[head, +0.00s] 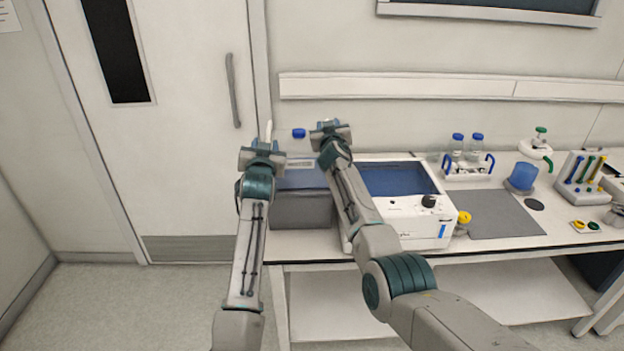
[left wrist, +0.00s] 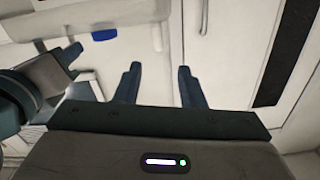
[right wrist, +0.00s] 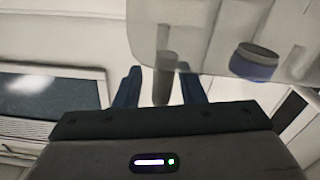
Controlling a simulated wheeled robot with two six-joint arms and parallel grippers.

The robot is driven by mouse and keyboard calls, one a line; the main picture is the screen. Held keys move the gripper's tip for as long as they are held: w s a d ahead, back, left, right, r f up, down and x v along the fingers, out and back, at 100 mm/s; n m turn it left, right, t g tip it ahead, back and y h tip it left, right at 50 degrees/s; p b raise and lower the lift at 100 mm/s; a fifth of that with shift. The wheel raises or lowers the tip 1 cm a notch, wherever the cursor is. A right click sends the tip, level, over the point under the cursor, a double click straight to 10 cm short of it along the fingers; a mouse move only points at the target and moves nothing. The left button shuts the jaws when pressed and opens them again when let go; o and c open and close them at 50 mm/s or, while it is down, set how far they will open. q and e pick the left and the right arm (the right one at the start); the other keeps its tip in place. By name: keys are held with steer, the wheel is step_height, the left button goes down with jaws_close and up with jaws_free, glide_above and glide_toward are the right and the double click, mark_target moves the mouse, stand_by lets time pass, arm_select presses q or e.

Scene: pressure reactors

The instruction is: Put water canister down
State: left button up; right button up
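The water canister is a pale translucent body with a blue cap (head: 299,133), between my two grippers in the head view. Its body (right wrist: 190,25) and grey cap ring show large in the right wrist view. A grey handle-like part (right wrist: 164,78) of it lies between the fingers of my right gripper (head: 330,130), with thin gaps on both sides. The blue cap also shows in the left wrist view (left wrist: 104,34). My left gripper (head: 262,148) is open and empty, left of the canister. The canister's base is hard to make out, so I cannot tell what it rests on.
Below my grippers are a grey box (head: 302,210) and a white bath device (head: 420,222) at the bench's left end. A grey mat (head: 497,218), blue beaker (head: 523,176) and bottle rack (head: 467,172) are farther right. A door (head: 185,180) is at left.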

steer(key=s, duration=1.2)
stand_by(0.4)
